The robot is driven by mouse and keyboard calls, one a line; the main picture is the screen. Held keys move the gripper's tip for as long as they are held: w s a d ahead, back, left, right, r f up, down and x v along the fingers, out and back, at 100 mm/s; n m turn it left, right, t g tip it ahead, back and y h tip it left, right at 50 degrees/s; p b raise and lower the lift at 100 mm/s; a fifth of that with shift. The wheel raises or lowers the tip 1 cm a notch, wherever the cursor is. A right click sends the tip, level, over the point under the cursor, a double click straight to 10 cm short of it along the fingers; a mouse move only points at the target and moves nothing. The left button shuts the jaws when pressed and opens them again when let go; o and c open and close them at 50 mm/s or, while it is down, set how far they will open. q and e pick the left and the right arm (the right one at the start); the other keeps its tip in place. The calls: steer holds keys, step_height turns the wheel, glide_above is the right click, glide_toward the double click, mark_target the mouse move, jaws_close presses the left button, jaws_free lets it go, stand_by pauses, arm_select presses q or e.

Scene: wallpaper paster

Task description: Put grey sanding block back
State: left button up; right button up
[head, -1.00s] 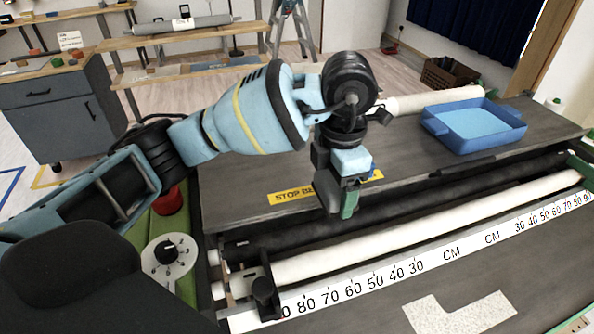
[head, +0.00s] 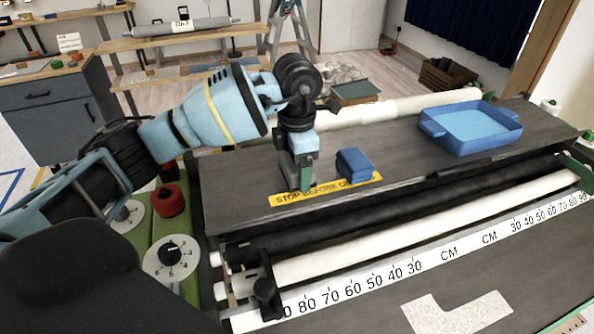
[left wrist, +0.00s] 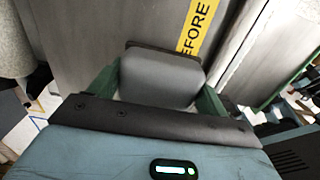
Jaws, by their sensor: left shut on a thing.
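The grey sanding block (left wrist: 160,78) sits between the fingers of my left gripper in the left wrist view, with a dark edge at its far side. My left gripper (head: 301,184) is shut on it, pointing down at the machine's dark top board beside the yellow "STOP BEFORE" strip (head: 325,192). In the head view the block is mostly hidden by the gripper. I cannot tell whether the block touches the board. My right gripper is not in view.
A blue block (head: 355,166) lies on the board just right of my left gripper. A blue tray (head: 470,145) stands further right. A pale roll (head: 400,108) lies along the back. The board between the blue block and tray is clear.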

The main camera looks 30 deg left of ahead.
arm_select(q)
steer(key=shift+d+f, duration=0.1)
steer(key=shift+f, duration=0.8)
steer(key=shift+f, duration=0.25)
steer(key=o, duration=1)
steer(key=shift+r+b, duration=0.3)
steer(key=shift+r, duration=3.65)
